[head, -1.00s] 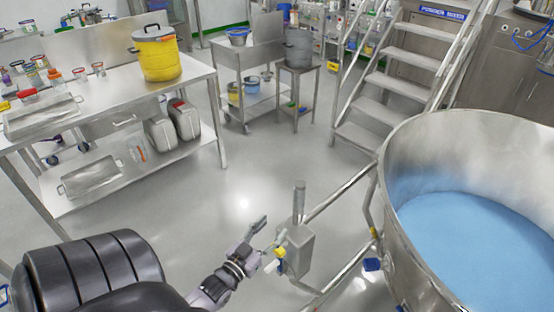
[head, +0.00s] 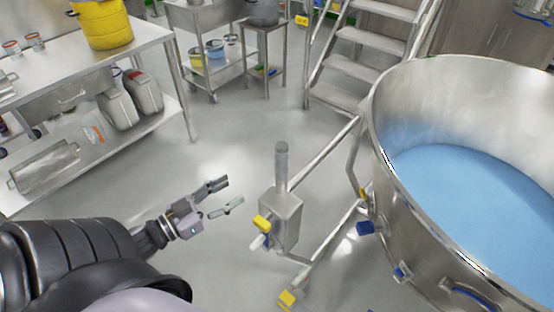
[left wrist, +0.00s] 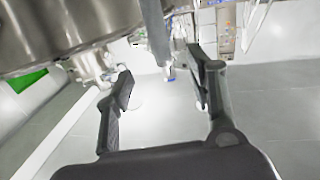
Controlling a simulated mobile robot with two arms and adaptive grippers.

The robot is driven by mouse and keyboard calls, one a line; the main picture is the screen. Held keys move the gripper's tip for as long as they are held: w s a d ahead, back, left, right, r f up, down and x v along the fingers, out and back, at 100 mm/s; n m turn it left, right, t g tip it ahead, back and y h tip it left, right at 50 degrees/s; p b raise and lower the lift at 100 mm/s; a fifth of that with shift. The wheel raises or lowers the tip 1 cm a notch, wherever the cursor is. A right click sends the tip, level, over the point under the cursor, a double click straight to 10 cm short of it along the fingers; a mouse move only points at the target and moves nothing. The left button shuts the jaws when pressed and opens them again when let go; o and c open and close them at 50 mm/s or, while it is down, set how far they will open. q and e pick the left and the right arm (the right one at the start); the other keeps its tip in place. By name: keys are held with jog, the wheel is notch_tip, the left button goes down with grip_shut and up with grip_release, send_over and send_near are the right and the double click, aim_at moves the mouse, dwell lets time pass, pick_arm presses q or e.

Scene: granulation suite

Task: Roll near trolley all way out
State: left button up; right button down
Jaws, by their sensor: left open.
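The near trolley is a steel frame (head: 335,245) under a large round steel bowl (head: 376,115) of blue material (head: 470,195), at the right of the head view. An upright post (head: 282,165) rises from a steel box (head: 281,219) on its left side. My left gripper (head: 226,196) is open and empty, left of the box and apart from it. In the left wrist view the open fingers (left wrist: 165,85) point toward a steel post (left wrist: 156,35), and the bowl's underside (left wrist: 70,25) fills the upper left. My right gripper is not in view.
A steel bench (head: 60,60) with a yellow drum (head: 103,25) stands at the left. A second cart (head: 215,72) with buckets and steel stairs (head: 350,70) stand behind.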

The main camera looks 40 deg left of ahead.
pick_arm(q)
jog(key=p, duration=0.1)
send_near(276, 163)
jog(key=p+x, duration=0.1)
jog(key=x, duration=0.9)
jog(key=shift+w, duration=0.2)
jog(key=shift+w+d+p, duration=0.15)
jog(key=shift+w+p, duration=0.15)
jog(key=shift+w, duration=0.1)
jog(key=shift+w+d, duration=0.15)
jog(key=shift+w, duration=0.1)
jog(key=shift+f, duration=0.1)
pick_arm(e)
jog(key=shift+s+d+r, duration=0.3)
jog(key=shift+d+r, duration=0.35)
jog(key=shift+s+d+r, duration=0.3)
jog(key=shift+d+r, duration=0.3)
pick_arm(q)
jog(key=c, duration=1.2)
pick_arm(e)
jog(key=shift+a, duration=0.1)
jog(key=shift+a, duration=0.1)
